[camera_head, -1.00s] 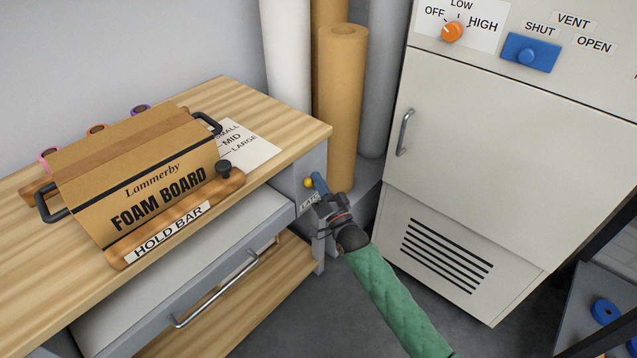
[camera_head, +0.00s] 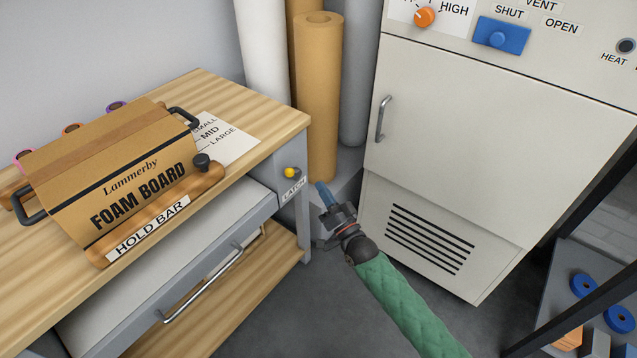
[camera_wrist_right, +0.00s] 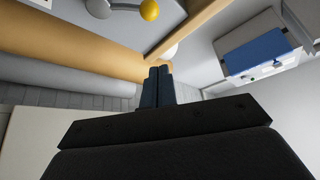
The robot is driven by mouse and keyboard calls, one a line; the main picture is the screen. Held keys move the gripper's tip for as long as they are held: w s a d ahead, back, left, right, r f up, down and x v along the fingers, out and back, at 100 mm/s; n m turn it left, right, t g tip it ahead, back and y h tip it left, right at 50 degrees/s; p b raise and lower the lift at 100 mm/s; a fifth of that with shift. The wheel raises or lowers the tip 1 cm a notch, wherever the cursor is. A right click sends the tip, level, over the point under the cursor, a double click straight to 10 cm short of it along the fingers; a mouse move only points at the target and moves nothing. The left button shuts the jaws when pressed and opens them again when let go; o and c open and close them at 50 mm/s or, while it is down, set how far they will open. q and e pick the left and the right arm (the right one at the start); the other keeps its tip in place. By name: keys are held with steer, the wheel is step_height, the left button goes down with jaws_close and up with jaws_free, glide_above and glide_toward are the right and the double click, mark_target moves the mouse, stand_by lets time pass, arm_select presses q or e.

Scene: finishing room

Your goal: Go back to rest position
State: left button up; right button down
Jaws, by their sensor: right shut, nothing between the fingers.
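My right gripper (camera_head: 325,193) reaches in from the bottom of the head view on the green-sleeved arm. Its blue fingers are shut with nothing between them. It is in the air in front of the bench's right end, a little right of the yellow-tipped latch knob (camera_head: 290,172), and apart from it. In the right wrist view the closed fingers (camera_wrist_right: 157,86) point away from the camera, with the yellow knob (camera_wrist_right: 149,10) beyond them near the top. My left gripper is not in view.
The wooden bench (camera_head: 262,95) with the foam board box (camera_head: 125,175) and a drawer handle (camera_head: 215,285) stands at left. Cardboard rolls (camera_head: 318,100) stand behind. A white cabinet (camera_head: 480,130) stands at right, a dark rack (camera_head: 570,240) at far right. Floor between is clear.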

steer(key=shift+d, duration=0.1)
stand_by(0.4)
